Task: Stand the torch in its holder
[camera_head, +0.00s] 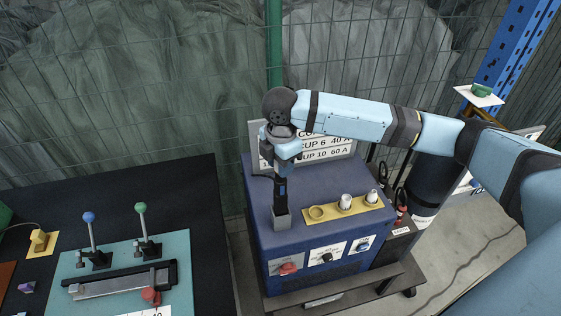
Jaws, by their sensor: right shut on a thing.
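The torch (281,198) is a dark, slim upright shape on the left part of the blue machine's top. Its lower end meets a small grey block-shaped holder (281,219), and it looks upright there. I cannot tell how deep it sits. My right gripper (281,180) points down from above and is shut on the torch. The fingertips are small and dark, and hard to separate from it. My left gripper is not in view.
A yellow plate (331,209) with a ring and two pale cups (346,201) lies just right of the holder. A sign (325,148) stands behind. At left, a teal board (125,275) carries two levers on a black table. A mesh fence closes the back.

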